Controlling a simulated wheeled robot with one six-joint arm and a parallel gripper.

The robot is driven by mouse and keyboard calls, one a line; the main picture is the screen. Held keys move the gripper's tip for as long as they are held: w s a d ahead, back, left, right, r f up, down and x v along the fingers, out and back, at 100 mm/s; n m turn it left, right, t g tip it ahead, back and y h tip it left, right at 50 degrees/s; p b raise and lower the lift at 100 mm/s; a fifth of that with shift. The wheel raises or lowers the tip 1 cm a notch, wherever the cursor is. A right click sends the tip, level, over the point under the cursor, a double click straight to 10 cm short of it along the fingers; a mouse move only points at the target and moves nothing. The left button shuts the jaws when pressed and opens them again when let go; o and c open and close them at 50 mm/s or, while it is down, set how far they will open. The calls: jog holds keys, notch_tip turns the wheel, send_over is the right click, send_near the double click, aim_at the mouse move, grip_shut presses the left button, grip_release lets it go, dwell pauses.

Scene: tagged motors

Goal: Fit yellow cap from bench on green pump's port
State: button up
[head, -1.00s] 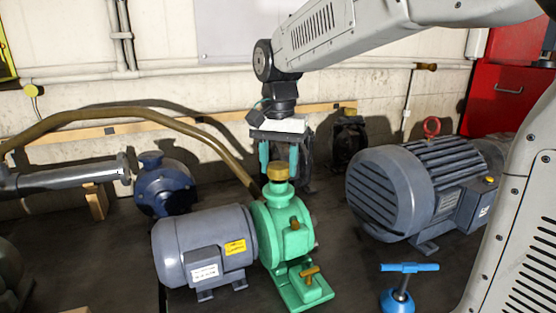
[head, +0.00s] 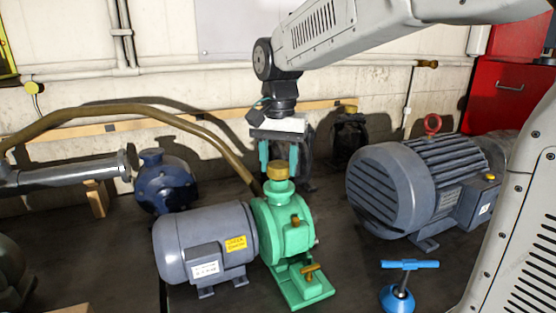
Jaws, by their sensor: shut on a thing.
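The green pump (head: 285,232) stands on the bench, joined to a grey motor (head: 205,245) on its left. The yellow cap (head: 278,170) is upright at the top of the pump's port (head: 279,187), in line with the neck. I cannot tell whether it is fully seated. My gripper (head: 279,170) points straight down above the pump, its two teal fingers on either side of the cap and shut on it. The fingertips are level with the cap, just above the port's flange.
A large grey motor (head: 405,190) stands to the right and a blue pump (head: 164,184) to the left. A brown hose (head: 150,112) arches behind the green pump. A blue T-handled tool (head: 403,285) stands front right. A dark object (head: 350,140) stands by the wall.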

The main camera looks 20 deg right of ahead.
jog(key=shift+f, duration=1.4)
jog(key=o, duration=1)
jog(key=shift+r, duration=3)
jog(key=shift+r, duration=3.9)
